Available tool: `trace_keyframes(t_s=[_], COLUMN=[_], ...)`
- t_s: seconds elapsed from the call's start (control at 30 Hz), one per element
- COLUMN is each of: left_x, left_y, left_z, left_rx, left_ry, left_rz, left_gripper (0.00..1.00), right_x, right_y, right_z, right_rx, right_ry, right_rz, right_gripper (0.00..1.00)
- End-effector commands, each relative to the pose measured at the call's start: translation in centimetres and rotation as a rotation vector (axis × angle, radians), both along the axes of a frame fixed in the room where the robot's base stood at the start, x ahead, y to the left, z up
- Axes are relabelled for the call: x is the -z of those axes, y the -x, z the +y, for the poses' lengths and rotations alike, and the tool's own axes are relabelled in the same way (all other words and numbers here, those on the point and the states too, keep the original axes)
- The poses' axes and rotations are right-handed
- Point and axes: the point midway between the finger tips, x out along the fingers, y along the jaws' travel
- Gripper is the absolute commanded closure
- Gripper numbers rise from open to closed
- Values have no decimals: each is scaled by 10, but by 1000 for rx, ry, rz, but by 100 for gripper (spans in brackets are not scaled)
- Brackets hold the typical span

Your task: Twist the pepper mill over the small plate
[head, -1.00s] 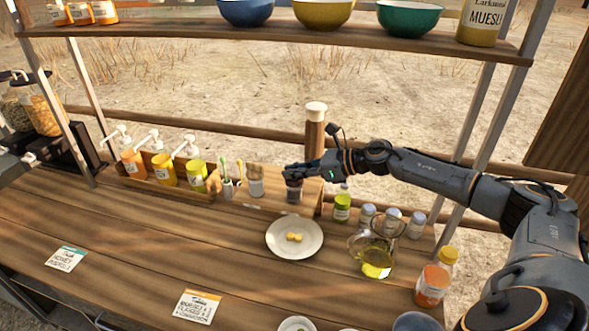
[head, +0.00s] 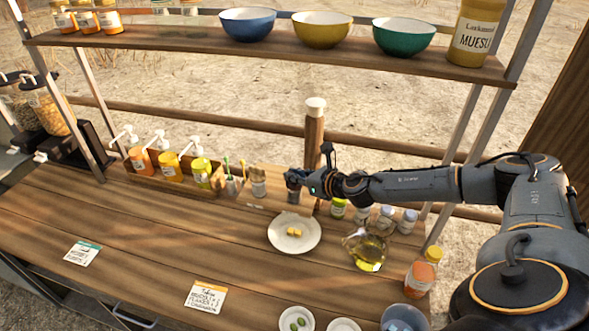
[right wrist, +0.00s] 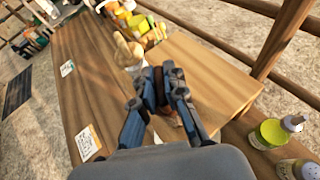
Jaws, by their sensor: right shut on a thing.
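My right gripper (head: 297,184) is shut on a dark upright thing (head: 293,196), which looks like the pepper mill, at the raised wooden board behind the plate. In the right wrist view its fingers (right wrist: 165,78) close around a brown body (right wrist: 159,84), mostly hidden by them. I cannot tell whether its base touches the board. The small white plate (head: 280,242) lies on the table nearer to me, with a few yellow pieces (head: 294,231) on it. The gripper is behind the plate, not over it. My left gripper is not in view.
An oil jug (head: 368,255), several small shakers (head: 384,217) and an orange bottle (head: 422,275) stand right of the plate. Pump bottles (head: 168,167) and a glass jar (head: 258,182) stand to the left. A shelf (head: 270,46) with bowls hangs above. The table's left middle is mostly clear.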

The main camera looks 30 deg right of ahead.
Motion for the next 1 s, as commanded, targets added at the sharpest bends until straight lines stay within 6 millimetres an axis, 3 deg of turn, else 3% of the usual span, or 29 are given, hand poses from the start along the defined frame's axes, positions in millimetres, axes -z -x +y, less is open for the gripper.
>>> trace_keyframes(t_s=[0.23,1.0], left_x=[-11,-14], left_y=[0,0], left_z=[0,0], left_rx=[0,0], left_ry=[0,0], left_rz=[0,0], left_gripper=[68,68], right_x=[-2,1], right_y=[0,-1], right_z=[3,3], right_rx=[171,899], right_ry=[-2,-4], right_rz=[-1,2], right_gripper=[100,100])
